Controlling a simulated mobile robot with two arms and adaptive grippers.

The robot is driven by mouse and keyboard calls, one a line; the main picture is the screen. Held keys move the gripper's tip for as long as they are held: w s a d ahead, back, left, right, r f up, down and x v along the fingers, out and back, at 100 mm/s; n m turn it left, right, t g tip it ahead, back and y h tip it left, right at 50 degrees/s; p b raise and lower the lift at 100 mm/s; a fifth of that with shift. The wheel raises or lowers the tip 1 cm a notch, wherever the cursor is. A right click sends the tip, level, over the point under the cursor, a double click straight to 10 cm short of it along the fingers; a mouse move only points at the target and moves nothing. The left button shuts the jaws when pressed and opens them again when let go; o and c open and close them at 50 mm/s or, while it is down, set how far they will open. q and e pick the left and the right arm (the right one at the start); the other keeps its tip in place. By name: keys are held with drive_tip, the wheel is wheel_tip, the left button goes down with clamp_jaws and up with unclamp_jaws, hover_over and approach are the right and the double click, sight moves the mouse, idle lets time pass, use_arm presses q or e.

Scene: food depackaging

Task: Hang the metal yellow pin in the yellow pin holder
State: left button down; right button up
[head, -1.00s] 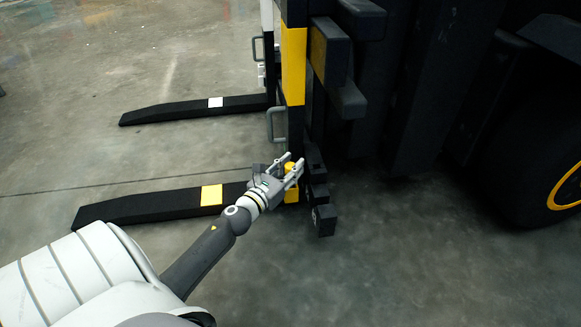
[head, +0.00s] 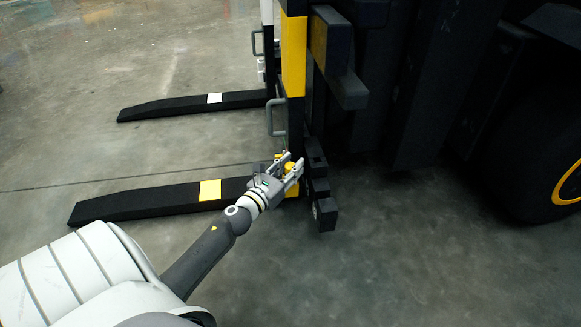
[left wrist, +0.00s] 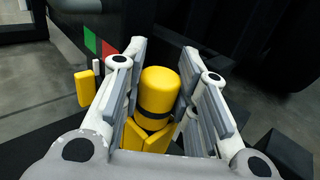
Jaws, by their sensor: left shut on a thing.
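The metal yellow pin (left wrist: 158,92) has a rounded top and a dark band. It stands between the fingers of my left gripper (left wrist: 160,85), which is shut on it. In the head view the pin (head: 290,166) is small and partly covered by my left gripper (head: 292,172), beside the black and yellow upright. Yellow parts (left wrist: 150,136) show just below the pin in the left wrist view. I cannot tell whether they are the pin holder or whether the pin is seated. Another small yellow piece (left wrist: 86,88) is left of the fingers. My right gripper is out of view.
Two black forks extend left over the floor, the near one (head: 150,202) with a yellow patch, the far one (head: 180,106) with a white patch. A grey handle (head: 270,118) is on the upright. A large wheel (head: 535,150) is at right. The lower-right floor is clear.

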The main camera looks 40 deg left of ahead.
use_arm(q)
drive_tip(key=c, duration=1.1)
unclamp_jaws()
drive_tip(key=shift+o, duration=0.2)
drive_tip(key=shift+f, duration=0.1)
drive_tip(key=shift+s, duration=0.25)
drive_tip(key=shift+s+d, duration=0.15)
drive_tip(key=shift+s, duration=1.6)
drive_tip(key=shift+s+d, duration=0.15)
drive_tip(key=shift+s, duration=1.6)
